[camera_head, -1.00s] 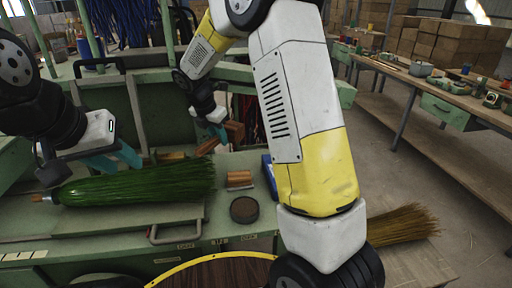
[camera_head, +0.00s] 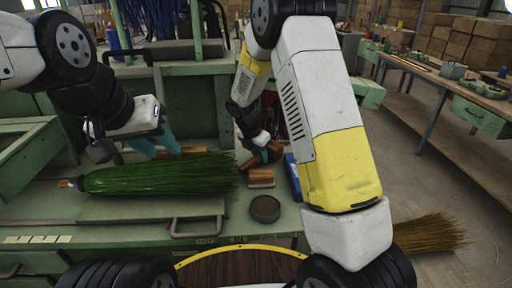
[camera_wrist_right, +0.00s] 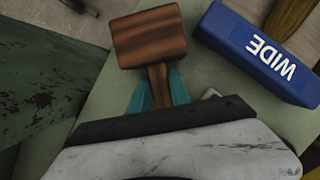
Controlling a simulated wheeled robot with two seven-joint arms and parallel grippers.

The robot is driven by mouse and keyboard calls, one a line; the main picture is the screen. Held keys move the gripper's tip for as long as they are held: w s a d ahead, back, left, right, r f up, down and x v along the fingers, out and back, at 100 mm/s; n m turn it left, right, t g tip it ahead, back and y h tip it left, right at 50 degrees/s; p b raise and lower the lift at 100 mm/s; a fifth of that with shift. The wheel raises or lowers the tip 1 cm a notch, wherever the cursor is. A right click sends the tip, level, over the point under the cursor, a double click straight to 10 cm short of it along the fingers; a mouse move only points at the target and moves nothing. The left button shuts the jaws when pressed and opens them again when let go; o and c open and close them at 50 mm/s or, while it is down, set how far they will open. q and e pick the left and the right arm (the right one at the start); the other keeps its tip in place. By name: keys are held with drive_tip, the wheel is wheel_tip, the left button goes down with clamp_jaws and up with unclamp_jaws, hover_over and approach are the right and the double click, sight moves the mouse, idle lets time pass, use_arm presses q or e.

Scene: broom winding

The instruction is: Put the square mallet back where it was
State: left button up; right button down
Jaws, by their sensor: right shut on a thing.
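My right gripper (camera_wrist_right: 160,92) is shut on the handle of the square mallet (camera_wrist_right: 148,38), which has a brown wooden block head. In the head view the mallet (camera_head: 271,152) is low over the green bench, behind a small copper-brown block (camera_head: 261,176). I cannot tell whether the mallet touches the bench. My left gripper (camera_head: 160,146) has its teal fingers apart and empty, just above and behind the green broom (camera_head: 160,175). The broom lies on its side with its bristles pointing right.
A dark round disc (camera_head: 265,208) lies in front of the copper-brown block. A metal handle (camera_head: 196,228) is on the bench's front.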

sight(253, 160)
drive_tip(key=shift+f, duration=0.2)
drive_tip(key=c, duration=1.2)
unclamp_jaws()
drive_tip(key=v, duration=1.2)
drive_tip(key=s+d+r+m+t+y, duration=0.1)
drive_tip(key=s+d+r+m, duration=0.2)
drive_tip(key=s+r+m, duration=0.3)
drive_tip(key=s+d+r+m+y, duration=0.2)
drive_tip(key=s+d+r+m, duration=0.25)
drive_tip(key=s+m, duration=0.2)
drive_tip(key=s+r+m+t+y, duration=0.2)
drive_tip(key=s+r+m, duration=0.2)
drive_tip(key=s+m, duration=1)
drive_tip(key=shift+d, duration=0.5)
